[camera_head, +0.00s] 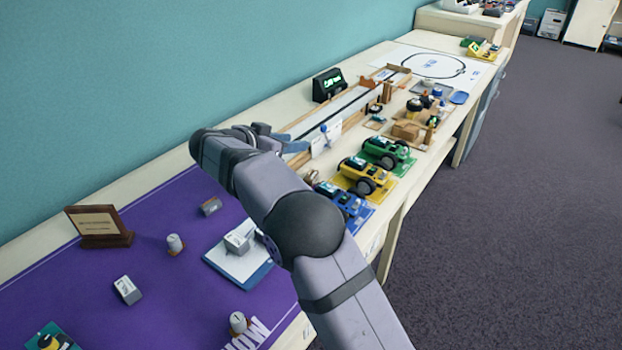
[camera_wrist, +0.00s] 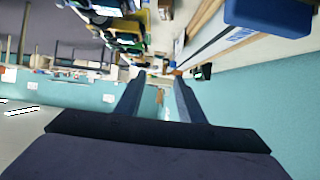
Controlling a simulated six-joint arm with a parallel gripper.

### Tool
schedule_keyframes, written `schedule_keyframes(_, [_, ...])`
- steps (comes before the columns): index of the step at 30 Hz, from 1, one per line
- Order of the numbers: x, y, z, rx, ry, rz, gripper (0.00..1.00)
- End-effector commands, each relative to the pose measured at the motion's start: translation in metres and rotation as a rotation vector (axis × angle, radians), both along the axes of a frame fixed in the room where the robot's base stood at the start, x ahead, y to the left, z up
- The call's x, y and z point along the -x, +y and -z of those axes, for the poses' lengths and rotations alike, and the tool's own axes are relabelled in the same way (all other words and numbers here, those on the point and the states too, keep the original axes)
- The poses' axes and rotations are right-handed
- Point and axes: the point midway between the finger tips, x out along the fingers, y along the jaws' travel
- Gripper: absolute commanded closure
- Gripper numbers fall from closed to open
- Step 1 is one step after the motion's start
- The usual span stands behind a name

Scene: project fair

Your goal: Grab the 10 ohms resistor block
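Several small grey-white blocks lie on the purple cloth at the left in the head view, and their markings are too small to read. One block (camera_head: 127,290) lies at the lower left, and another block (camera_head: 210,206) lies near the middle. A third block (camera_head: 237,242) is on a white sheet on a blue board. I cannot tell which is the 10 ohms one. My gripper (camera_head: 298,143) is above the table, right of and away from these blocks. In the wrist view my gripper (camera_wrist: 159,80) has two separated fingers with nothing between them.
Knobbed pieces (camera_head: 175,243) and (camera_head: 239,322) stand among the blocks. A wooden plaque (camera_head: 99,226) stands at the left. Blue, yellow and green wheeled cars (camera_head: 388,153) and a dark display (camera_head: 328,85) stand to the right. My arm hides part of the table.

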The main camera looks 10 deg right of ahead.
Motion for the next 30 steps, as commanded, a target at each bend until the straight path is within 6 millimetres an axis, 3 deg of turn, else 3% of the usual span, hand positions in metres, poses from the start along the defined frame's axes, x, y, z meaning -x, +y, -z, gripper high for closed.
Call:
schedule_keyframes(6, [0.001,-0.001,0.072,0.005,0.010,-0.001,0.65])
schedule_keyframes(10, [0.000,0.000,0.098,0.003,0.006,-0.002,0.65])
schedule_keyframes(30, [-0.015,-0.016,0.116,0.001,0.002,0.000,0.65])
